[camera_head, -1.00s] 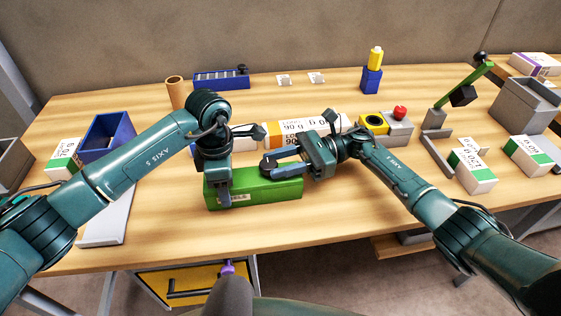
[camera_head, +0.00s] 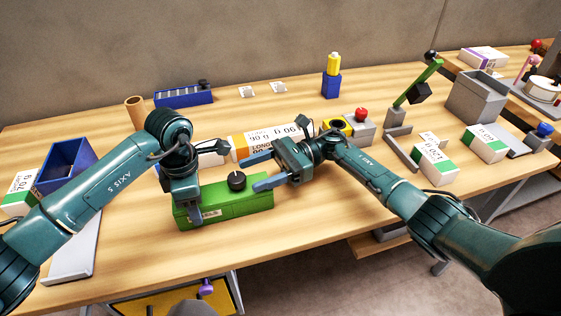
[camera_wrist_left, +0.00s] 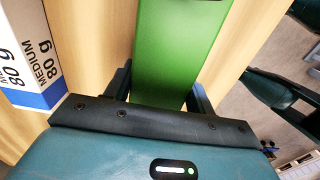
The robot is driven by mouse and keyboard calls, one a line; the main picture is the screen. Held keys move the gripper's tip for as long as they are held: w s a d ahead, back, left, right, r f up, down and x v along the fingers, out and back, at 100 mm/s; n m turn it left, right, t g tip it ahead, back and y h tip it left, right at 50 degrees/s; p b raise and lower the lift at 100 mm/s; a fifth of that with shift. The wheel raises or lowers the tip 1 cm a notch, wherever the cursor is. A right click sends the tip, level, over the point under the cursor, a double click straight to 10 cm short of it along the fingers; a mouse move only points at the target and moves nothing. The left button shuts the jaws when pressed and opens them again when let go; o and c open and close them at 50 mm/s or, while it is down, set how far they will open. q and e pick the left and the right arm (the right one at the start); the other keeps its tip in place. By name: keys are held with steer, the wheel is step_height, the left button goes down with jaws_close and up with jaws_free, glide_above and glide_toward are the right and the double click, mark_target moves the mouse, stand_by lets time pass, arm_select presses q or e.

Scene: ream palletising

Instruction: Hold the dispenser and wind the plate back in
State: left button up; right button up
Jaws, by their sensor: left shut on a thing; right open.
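The dispenser is a long green box (camera_head: 225,201) on the table in front of me, with a pale label on its front and a black knob (camera_head: 237,181) with a white mark on its top. My left gripper (camera_head: 187,212) is shut on the left part of the green box, a finger on its front face. In the left wrist view the green box (camera_wrist_left: 175,50) runs between the two fingers. My right gripper (camera_head: 262,172) is open just right of the knob, fingers pointing left, apart from it. I cannot make out the plate.
White and orange reams (camera_head: 268,138) lie behind the dispenser. A grey box with a red button (camera_head: 361,115) stands to their right. A blue bin (camera_head: 66,163) is at the left. A green-handled lever stand (camera_head: 420,80) and green-and-white packs (camera_head: 436,165) are at the right.

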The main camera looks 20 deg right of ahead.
steer(key=d, duration=0.3)
steer(key=w+d, duration=0.1)
steer(key=d, duration=0.5)
steer(key=shift+w+d, duration=0.25)
steer(key=shift+w, duration=0.1)
arm_select(q)
steer(key=o, duration=1.2)
steer(key=shift+c, duration=0.2)
steer(key=shift+r, duration=0.1)
